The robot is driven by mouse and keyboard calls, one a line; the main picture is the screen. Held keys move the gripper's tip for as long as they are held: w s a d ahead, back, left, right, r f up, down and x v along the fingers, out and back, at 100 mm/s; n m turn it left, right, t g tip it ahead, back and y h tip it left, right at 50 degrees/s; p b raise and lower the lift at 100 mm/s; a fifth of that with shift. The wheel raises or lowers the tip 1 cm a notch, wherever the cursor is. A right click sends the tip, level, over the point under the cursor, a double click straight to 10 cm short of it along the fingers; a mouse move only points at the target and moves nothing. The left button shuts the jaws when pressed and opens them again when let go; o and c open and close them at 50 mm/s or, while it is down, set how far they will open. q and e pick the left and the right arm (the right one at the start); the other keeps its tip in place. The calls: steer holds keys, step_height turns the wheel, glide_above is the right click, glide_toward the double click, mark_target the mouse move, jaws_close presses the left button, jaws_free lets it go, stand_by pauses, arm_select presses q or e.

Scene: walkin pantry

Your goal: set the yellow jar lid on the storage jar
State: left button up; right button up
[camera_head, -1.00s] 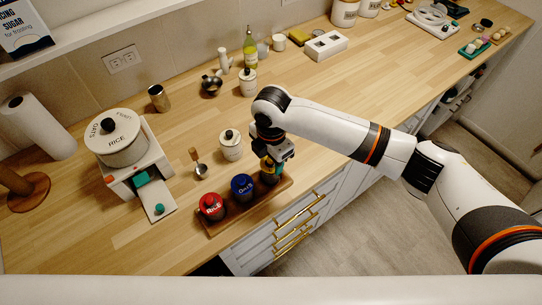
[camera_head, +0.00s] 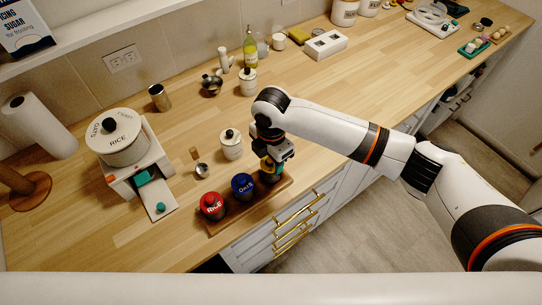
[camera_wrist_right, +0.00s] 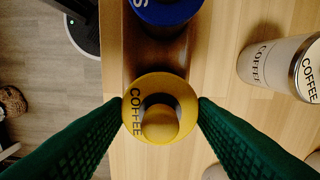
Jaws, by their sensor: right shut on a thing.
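The yellow jar lid (camera_wrist_right: 180,95), marked COFFEE and with a round knob, sits between the green finger pads of my right gripper (camera_wrist_right: 160,105), which is shut on its rim. In the head view my right gripper (camera_head: 272,166) is over the right end of the wooden rack (camera_head: 232,216) and mostly hides the lid. I cannot tell whether the lid is clear of the rack. A white storage jar (camera_head: 231,146) stands behind the rack; a jar marked COFFEE (camera_wrist_right: 280,65) is right of the gripper in the wrist view. My left gripper is not in view.
A blue-topped OATS piece (camera_head: 243,185) and a red-topped RICE piece (camera_head: 212,205) stand in the rack. A scoop (camera_head: 201,169) and a white dispenser (camera_head: 145,180) are to the left. Another white jar (camera_head: 248,82) stands farther back. The counter right of my arm is largely clear.

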steer(key=shift+f, duration=0.45)
stand_by(0.3)
steer(key=o, duration=1.5)
steer(key=shift+r, duration=0.15)
step_height(320, 180, up, 5)
steer(key=p, duration=0.5)
steer(key=shift+r+p, duration=0.5)
steer(key=shift+r, duration=0.4)
